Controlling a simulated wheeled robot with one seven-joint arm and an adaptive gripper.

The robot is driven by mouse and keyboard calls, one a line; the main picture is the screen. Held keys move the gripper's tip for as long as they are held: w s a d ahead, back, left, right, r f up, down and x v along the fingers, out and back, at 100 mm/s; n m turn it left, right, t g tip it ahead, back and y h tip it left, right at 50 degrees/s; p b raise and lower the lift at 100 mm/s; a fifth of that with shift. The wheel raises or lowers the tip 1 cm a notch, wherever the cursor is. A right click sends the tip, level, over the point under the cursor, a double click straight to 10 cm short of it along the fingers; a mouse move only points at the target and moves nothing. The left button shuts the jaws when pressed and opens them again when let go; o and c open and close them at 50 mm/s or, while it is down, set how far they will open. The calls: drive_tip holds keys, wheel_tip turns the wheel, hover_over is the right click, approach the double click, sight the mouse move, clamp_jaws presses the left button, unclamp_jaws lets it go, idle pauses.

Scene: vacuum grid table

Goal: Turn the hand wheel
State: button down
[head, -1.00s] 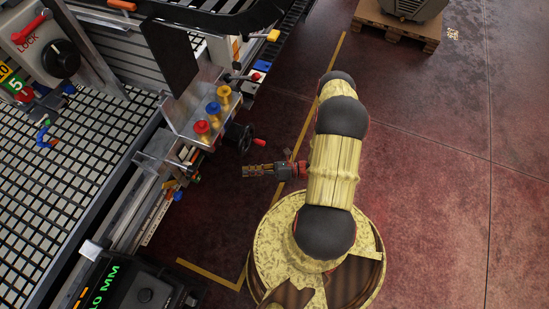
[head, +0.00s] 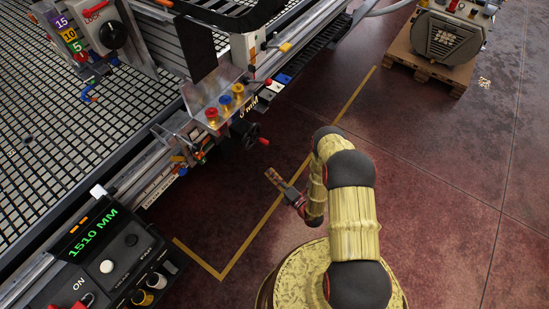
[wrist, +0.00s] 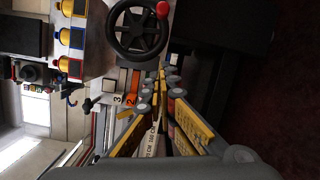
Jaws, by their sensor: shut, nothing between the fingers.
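The hand wheel (head: 251,137) is black with a red knob (head: 263,141) and sits on the side of the machine. In the wrist view the wheel (wrist: 138,34) shows face-on at the top, with spokes, a hub and the red knob (wrist: 163,9) at its upper right. My gripper (head: 269,173) is apart from the wheel, below and slightly right of it in the head view. In the wrist view its yellow fingers (wrist: 161,72) come together just below the wheel's rim. They are shut and empty.
Blue, yellow and red knobs (head: 225,100) stand on a metal bracket beside the wheel. A control box (head: 118,250) reading 1510 MM is at lower left. The grid table (head: 60,150) fills the left. A pump on a pallet (head: 425,71) stands at upper right. The red floor at right is clear.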

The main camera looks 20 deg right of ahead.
drive_tip(key=m+b, duration=0.1)
drive_tip(key=b, duration=0.2)
approach(256, 139)
drive_tip(key=shift+w+a+f, duration=0.4)
drive_tip(key=shift+w+a, duration=0.2)
drive_tip(key=shift+w, duration=0.1)
drive_tip(key=shift+w+a+f, duration=0.4)
drive_tip(key=shift+w+a, duration=0.15)
drive_tip(key=shift+w, duration=0.15)
drive_tip(key=shift+w+d+r, duration=0.15)
drive_tip(key=shift+w+d, duration=0.3)
drive_tip(key=shift+d, duration=0.15)
drive_tip(key=shift+b, duration=0.3)
